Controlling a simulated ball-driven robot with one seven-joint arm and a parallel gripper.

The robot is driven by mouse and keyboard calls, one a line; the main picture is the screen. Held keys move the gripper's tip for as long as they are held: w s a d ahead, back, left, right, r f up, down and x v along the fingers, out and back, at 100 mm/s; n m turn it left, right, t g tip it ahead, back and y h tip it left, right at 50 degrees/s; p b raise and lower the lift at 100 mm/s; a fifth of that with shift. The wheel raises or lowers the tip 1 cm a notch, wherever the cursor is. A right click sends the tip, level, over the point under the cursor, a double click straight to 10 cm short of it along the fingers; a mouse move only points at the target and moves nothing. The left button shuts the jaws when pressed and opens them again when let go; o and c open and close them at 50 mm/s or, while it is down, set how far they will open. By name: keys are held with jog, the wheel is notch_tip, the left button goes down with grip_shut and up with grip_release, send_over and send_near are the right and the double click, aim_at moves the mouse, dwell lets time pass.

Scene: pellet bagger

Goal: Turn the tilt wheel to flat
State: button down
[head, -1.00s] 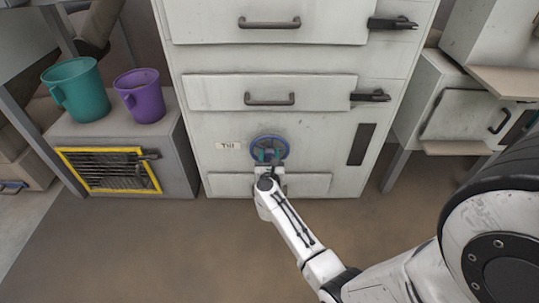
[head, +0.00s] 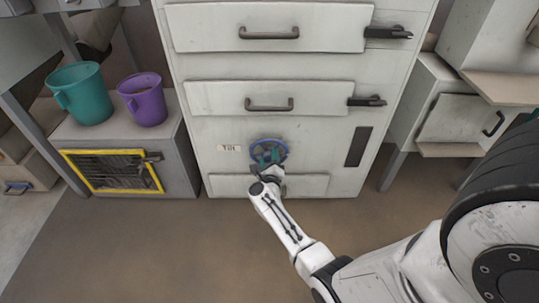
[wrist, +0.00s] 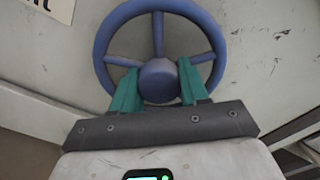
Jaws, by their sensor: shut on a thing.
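The tilt wheel is a blue spoked wheel (head: 284,147) low on the front of the white cabinet, right of a small label reading "Tilt" (head: 230,148). In the wrist view the wheel (wrist: 104,42) fills the upper middle, with one spoke pointing up and others to the left and right. My gripper (wrist: 158,88) has its two green fingers on either side of the wheel's round hub (wrist: 159,72), shut on the wheel. It also shows in the head view (head: 267,158), covering the wheel's lower part. The hub's lower edge is partly hidden.
Drawers with dark handles (head: 268,104) and black latches (head: 366,101) are above the wheel. A low drawer front (head: 310,185) is just below it. A teal cup (head: 80,95) and purple cup (head: 145,102) stand on the grey box at left. The floor in front is clear.

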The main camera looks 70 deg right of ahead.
jog(key=n+p, duration=0.1)
jog(key=n, duration=0.3)
jog(key=shift+r+n+p, duration=0.15)
jog(key=shift+n+p, duration=0.15)
jog(key=n+p, duration=0.1)
jog(key=n, duration=0.3)
jog(key=shift+n, duration=0.3)
jog(key=n+p, duration=0.1)
jog(key=n, duration=0.3)
jog(key=shift+n+p, duration=0.55)
jog(key=shift+n, duration=1.95)
jog(key=c, duration=0.6)
grip_release()
